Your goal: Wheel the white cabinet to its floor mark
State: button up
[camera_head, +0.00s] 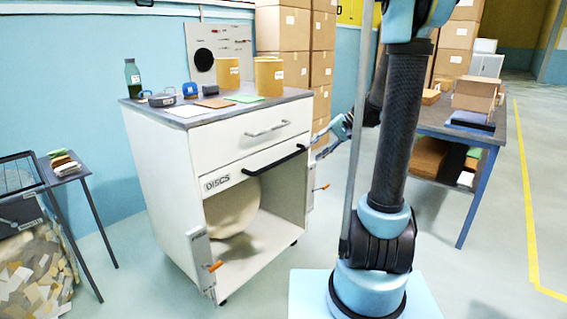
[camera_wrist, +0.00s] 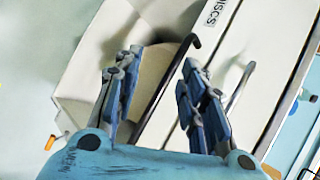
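The white cabinet (camera_head: 165,180) stands upright on small casters, left of my arm. It has a drawer with a metal handle, a panel marked DISCS, and an open lower bay with a pale round disc (camera_head: 232,207). A black bar handle (camera_head: 275,160) crosses its front below the upper drawer; it also shows in the wrist view (camera_wrist: 165,88). My gripper (camera_head: 335,137) is close to the bar's right end. In the wrist view my gripper (camera_wrist: 160,85) is open, with the bar seen between its spread fingers; I cannot tell whether they touch it.
A bottle (camera_head: 132,78), tan rolls (camera_head: 268,77) and small items stand on the cabinet top. A side table (camera_head: 62,170) and scrap bin (camera_head: 35,265) are at left. Stacked cartons (camera_head: 283,30) stand behind. A workbench (camera_head: 455,130) is at right; beyond a yellow line (camera_head: 530,220) is open floor.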

jog(key=w+d+f+y, duration=0.1)
jog(key=w+f+y, duration=0.25)
jog(key=w, duration=0.75)
jog(key=n+g+y, duration=0.1)
jog(key=g+y, duration=0.1)
jog(key=y, duration=0.1)
send_near(288, 159)
jog(key=x, duration=1.2)
jog(key=shift+d, duration=0.1)
jog(key=shift+c, duration=0.6)
grip_shut()
